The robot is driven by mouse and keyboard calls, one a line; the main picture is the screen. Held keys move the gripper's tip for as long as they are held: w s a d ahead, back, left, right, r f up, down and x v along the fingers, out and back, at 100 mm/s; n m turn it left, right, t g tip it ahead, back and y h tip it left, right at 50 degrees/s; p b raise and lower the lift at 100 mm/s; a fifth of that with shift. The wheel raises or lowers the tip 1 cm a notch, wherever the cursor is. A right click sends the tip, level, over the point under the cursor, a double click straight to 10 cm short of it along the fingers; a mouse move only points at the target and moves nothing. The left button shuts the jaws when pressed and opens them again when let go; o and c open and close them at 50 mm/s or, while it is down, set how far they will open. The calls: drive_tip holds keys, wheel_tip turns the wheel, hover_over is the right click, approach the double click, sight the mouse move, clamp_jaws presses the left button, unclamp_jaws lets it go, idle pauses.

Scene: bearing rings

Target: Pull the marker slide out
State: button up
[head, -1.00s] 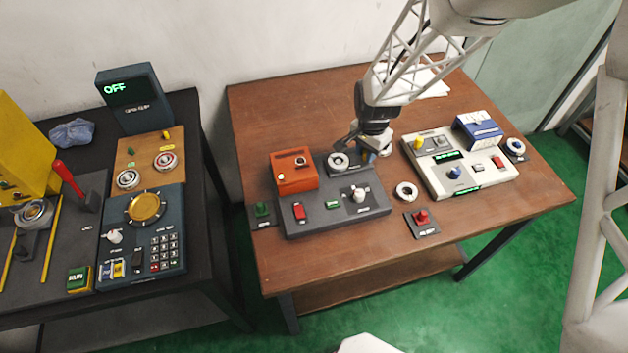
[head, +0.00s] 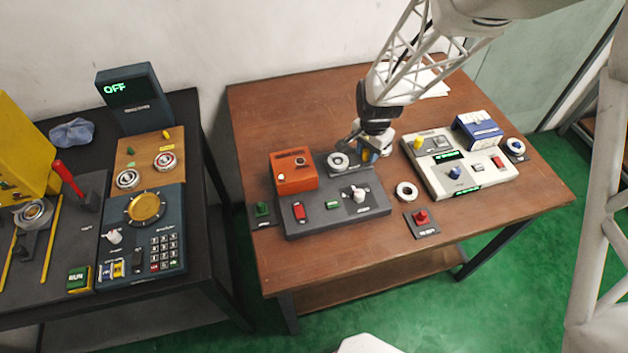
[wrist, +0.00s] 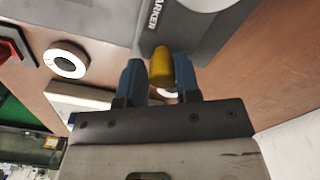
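The yellow knob of the marker slide (wrist: 161,66) stands between my gripper's two blue fingers in the wrist view. It is beside a grey block with the label "MARKER" (wrist: 155,22). The fingers of my gripper (wrist: 160,80) lie close along both sides of the knob and look shut on it. In the head view my gripper (head: 369,153) is at the right side of the grey block carrying a pale ring (head: 339,161), behind the dark control panel (head: 342,219). The slide's body is mostly hidden there.
An orange box (head: 294,170) stands left of the grey block. A loose pale ring (head: 406,191) and a red-button plate (head: 422,223) lie to the right on the brown table (head: 290,112). A cream panel (head: 485,185) stands further right. Bare table lies behind.

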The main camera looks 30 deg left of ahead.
drive_tip(key=shift+o, duration=0.7)
drive_tip(key=shift+r, duration=3.5)
